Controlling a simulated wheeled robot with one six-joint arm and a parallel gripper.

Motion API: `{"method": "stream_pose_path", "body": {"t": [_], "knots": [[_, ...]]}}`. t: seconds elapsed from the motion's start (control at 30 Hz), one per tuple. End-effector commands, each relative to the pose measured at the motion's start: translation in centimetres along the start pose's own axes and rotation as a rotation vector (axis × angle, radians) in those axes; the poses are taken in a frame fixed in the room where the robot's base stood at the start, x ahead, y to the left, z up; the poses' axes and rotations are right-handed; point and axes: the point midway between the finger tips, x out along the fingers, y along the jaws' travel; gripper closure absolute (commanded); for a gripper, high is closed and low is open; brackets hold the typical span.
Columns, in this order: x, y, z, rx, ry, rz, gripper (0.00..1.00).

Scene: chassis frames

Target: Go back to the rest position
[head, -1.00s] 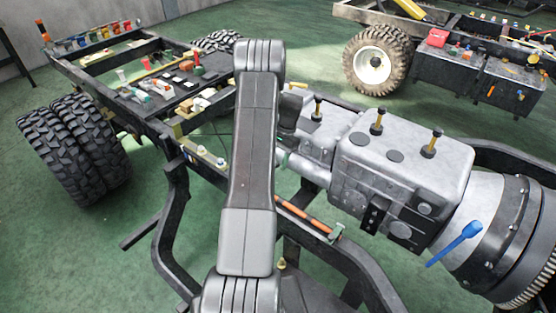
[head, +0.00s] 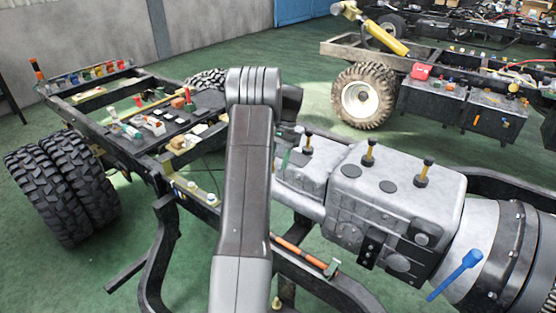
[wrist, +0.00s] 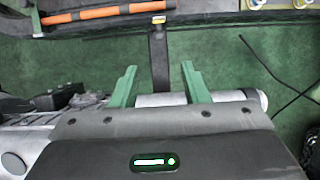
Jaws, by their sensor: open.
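My gripper (wrist: 160,88) shows in the wrist view as two green fingers standing well apart, with nothing between them. Beyond the fingers are a grey shaft (wrist: 158,100), a dark bracket (wrist: 159,60) and green floor. In the head view my arm rises through the middle of the picture, and its links hide the gripper almost wholly. The grey gearbox (head: 395,200) of the chassis lies to the right of my arm. I cannot tell the exact gap between the fingers and the shaft.
The chassis frame (head: 160,235) runs around my arm, with an orange bar (head: 298,251) along one rail. Dual black tyres (head: 62,185) stand at left. A second chassis with a wheel (head: 360,97) stands behind. Open green floor (head: 270,40) lies between them.

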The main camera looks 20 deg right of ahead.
Motion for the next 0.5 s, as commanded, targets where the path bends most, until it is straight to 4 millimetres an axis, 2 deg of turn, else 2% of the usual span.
{"method": "stream_pose_path", "body": {"t": [0.33, 0.5], "knots": [[0.1, 0.0, 0.0, 0.0, -0.001, 0.0, 0.59], [1.7, 0.0, 0.1, 0.0, -0.003, 0.001, 0.59]]}}
